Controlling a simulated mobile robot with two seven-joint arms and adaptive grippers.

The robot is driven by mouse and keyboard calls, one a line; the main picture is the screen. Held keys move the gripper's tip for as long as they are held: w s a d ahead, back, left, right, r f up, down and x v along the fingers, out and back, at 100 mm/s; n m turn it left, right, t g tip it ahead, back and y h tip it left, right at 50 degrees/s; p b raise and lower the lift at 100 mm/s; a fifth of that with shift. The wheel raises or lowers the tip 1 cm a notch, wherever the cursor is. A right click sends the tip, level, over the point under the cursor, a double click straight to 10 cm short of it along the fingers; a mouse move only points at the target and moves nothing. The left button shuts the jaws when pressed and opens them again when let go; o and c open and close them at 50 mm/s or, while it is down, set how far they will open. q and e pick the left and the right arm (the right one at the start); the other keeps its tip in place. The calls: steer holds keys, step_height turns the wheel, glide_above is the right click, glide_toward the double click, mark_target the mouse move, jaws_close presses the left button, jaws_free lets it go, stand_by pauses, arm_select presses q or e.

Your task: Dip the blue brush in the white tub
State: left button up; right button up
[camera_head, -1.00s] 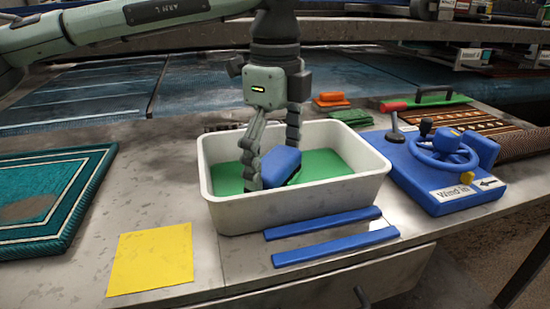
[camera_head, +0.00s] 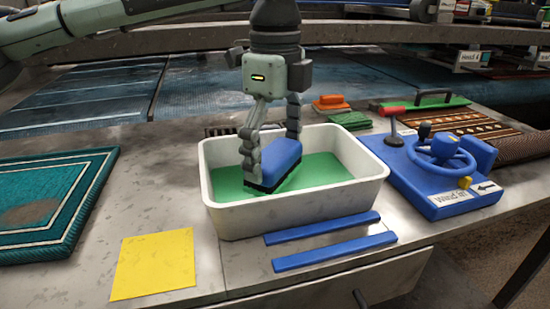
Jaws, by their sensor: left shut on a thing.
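The white tub (camera_head: 300,216) stands on the grey workbench, with green liquid or a green floor (camera_head: 325,172) inside. The blue brush (camera_head: 277,160) is a blue block with a dark lower edge. My left gripper (camera_head: 268,155) comes down over the tub and is shut on the blue brush. The brush is inside the tub's outline, slightly tilted. I cannot tell whether its underside touches the green. My right gripper is not in view.
Two blue strips (camera_head: 334,252) lie in front of the tub. A yellow square (camera_head: 153,265) lies front left, a teal rug (camera_head: 50,200) at left. A blue wheel device (camera_head: 440,170) stands close at right. Orange (camera_head: 330,102) and green items lie behind.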

arm_select(q)
steer(key=shift+r+p, duration=0.3)
steer(key=shift+r, duration=4.25)
